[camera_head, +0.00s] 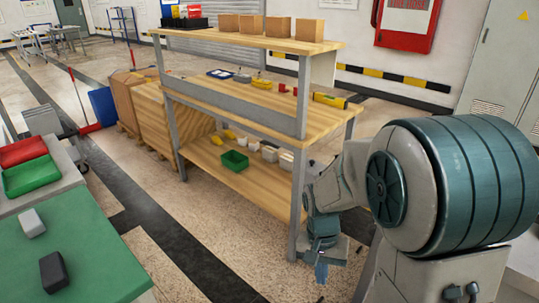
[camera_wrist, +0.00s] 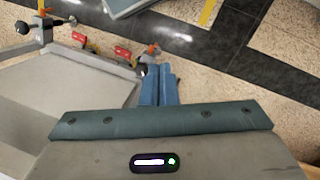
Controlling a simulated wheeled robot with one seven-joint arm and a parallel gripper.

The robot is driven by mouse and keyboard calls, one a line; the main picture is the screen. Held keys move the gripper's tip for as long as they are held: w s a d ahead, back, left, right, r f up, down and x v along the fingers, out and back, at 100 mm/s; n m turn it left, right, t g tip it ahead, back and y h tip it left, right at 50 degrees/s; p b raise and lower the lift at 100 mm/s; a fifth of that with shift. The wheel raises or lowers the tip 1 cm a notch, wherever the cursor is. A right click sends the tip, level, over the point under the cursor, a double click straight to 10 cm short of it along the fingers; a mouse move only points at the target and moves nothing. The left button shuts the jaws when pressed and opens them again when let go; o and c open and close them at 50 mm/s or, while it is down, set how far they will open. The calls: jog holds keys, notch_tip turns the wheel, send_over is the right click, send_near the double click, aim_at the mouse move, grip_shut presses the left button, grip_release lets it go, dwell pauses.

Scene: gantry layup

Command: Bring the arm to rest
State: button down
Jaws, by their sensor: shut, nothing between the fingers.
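My gripper (camera_head: 321,271) hangs low at the lower right in the head view, pointing down over the floor beside the front right leg of a wooden workbench (camera_head: 240,105). In the wrist view its two blue fingers (camera_wrist: 160,84) lie side by side, shut, with nothing between them. The arm is bent, and its large rounded link covers the right side of the head view. The gripper appears close to the bench leg in the head view; I cannot tell the exact gap.
A green-topped table (camera_head: 80,250) with a grey block (camera_head: 32,224) and a black block (camera_head: 54,271) stands at lower left. Behind it are a red tray (camera_head: 22,151) and a green tray (camera_head: 30,176). The wrist view shows a grey surface (camera_wrist: 70,95) with red-handled fittings left of the fingers.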

jog(key=s+d+r+n+t+p, duration=0.1)
jog(key=s+r+p, duration=0.2)
jog(key=r, duration=0.5)
jog(key=s+r+n+t+p, duration=0.1)
jog(key=s+r+t+p, duration=0.1)
jog(key=r+p, duration=0.3)
jog(key=s+d+r+n+t+p, duration=0.1)
jog(key=s+r+p, duration=0.2)
jog(key=r, duration=1)
jog(key=shift+s+d+n+t+y+p, duration=0.3)
jog(key=shift+s+t+y+p, duration=0.1)
jog(key=shift+p, duration=0.45)
